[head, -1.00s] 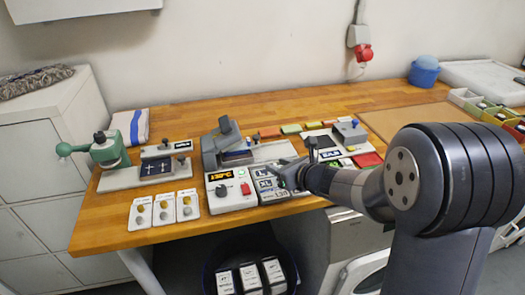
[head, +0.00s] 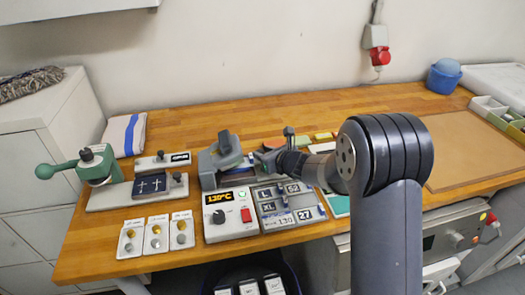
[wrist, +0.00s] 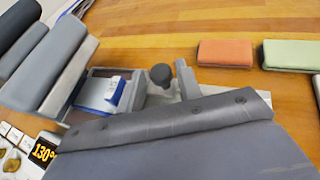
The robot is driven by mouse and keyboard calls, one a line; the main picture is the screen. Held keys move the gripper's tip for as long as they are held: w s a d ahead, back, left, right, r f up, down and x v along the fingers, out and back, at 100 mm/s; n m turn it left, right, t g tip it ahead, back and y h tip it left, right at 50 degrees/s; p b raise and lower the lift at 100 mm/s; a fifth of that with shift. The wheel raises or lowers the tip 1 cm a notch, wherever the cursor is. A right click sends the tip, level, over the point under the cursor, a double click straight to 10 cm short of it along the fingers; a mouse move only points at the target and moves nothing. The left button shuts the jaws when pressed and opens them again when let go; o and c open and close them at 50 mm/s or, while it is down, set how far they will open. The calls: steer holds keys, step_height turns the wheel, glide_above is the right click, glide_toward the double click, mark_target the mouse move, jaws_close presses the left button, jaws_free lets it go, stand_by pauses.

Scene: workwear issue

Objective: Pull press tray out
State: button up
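The grey heat press (head: 218,160) stands mid-bench, with its upper part raised. In the wrist view, the press (wrist: 55,60) is at left, and its tray (wrist: 85,112) shows beside it with a blue item and a white piece on it. A dark round knob (wrist: 160,74) stands at the tray's right end. My gripper (head: 266,160) is low at the right of the press. In the wrist view, my gripper (wrist: 162,84) appears open, one finger each side of the knob, with no clear contact. Its grey body hides the lower part of that view.
A control box reading 130°C (head: 231,213) and a label board (head: 288,206) lie in front. A green hand press (head: 98,166) stands left. Orange (wrist: 225,53) and green (wrist: 290,56) blocks lie right of the knob.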

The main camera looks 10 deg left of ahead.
steer(key=shift+w+a+f, duration=0.2)
steer(key=shift+w+a, duration=0.1)
steer(key=shift+a, duration=0.05)
steer(key=shift+c, duration=0.5)
jaws_close()
